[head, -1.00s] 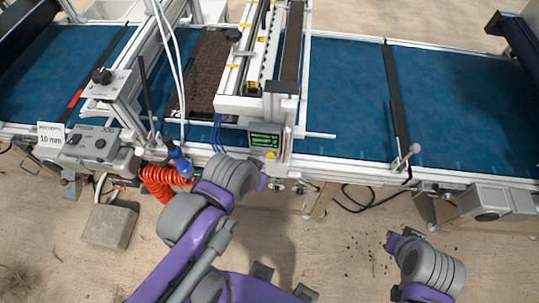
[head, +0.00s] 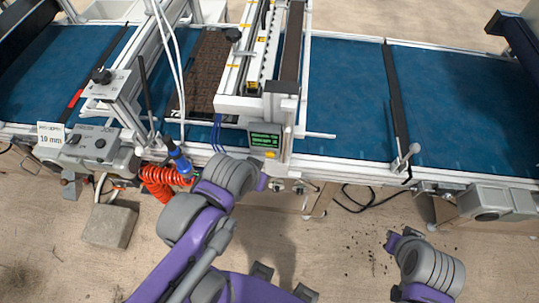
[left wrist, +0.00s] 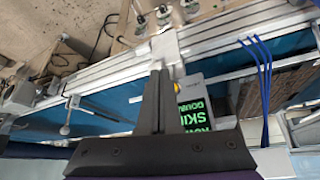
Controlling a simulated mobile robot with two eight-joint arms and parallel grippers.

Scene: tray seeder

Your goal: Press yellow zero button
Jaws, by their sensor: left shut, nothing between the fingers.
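The yellow button (head: 271,155) sits just below a small display with green text (head: 265,140) on the front of the white seeder frame. In the left wrist view the yellow button (left wrist: 177,87) is partly hidden behind my dark fingers, beside the display (left wrist: 194,114). My left gripper (head: 263,183) is shut and empty, just in front of and below the button in the head view. Its fingertips also show in the left wrist view (left wrist: 157,72); I cannot tell whether they touch the button. My right gripper (head: 391,242) is low at the right, away from the machine; its jaws are unclear.
A blue conveyor belt (head: 350,100) runs across, with a dark tray (head: 208,70) on it. A red coiled hose (head: 160,183), a grey control box (head: 92,147) and a concrete block (head: 108,226) are at the left. Open floor lies between my arms.

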